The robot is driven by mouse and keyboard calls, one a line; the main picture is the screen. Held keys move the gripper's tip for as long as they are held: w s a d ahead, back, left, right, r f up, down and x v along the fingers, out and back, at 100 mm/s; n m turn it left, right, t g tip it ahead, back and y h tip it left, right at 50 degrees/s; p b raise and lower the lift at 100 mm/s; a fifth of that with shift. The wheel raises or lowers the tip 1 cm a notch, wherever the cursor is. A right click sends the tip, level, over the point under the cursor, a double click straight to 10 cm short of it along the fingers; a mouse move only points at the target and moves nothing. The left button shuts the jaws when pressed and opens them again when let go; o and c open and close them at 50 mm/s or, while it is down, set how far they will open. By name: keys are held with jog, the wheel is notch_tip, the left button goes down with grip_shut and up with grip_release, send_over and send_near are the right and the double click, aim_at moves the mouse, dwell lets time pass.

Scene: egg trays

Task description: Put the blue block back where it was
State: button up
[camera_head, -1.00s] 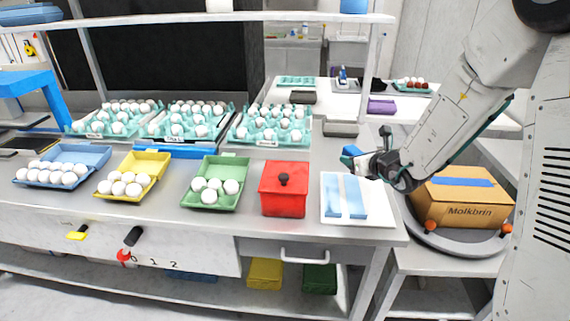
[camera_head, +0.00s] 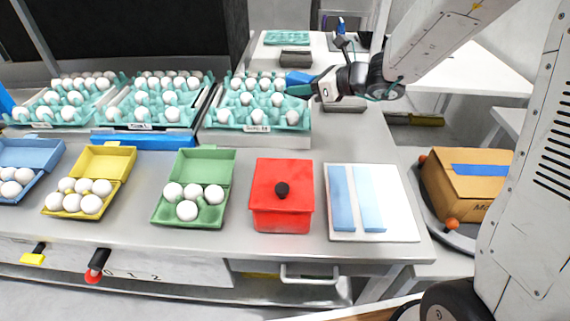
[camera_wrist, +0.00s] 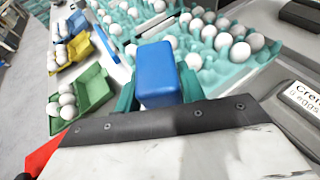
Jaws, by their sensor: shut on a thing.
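My gripper (camera_head: 312,87) is shut on the blue block (camera_wrist: 158,75) and holds it out in front of the wrist. In the head view the blue block (camera_head: 298,78) shows at the fingertips, over the right edge of the rightmost teal egg tray (camera_head: 262,128). In the wrist view the teal finger pads lie on both sides of the block, with teal trays of eggs behind it. The gap between block and tray is hard to judge.
A red lidded box (camera_head: 283,215) and a white board (camera_head: 392,228) with two light blue strips stand at the front right. Green (camera_head: 222,212), yellow (camera_head: 108,162) and blue (camera_head: 40,150) egg cartons line the left. A brown box (camera_head: 465,170) sits at the far right.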

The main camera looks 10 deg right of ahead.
jog(key=s+a+n+g+y, duration=0.2)
jog(key=s+a+n+g, duration=0.35)
jog(key=s, duration=0.25)
jog(key=shift+g+y, duration=0.25)
jog(key=shift+y, duration=0.05)
jog(key=f, duration=1.1)
jog(key=shift+s+d, duration=0.3)
jog(key=shift+s, duration=0.1)
jog(key=shift+f, duration=2.45)
jog(key=o, duration=1.2)
jog(key=shift+f, duration=0.15)
jog(key=shift+c, duration=0.2)
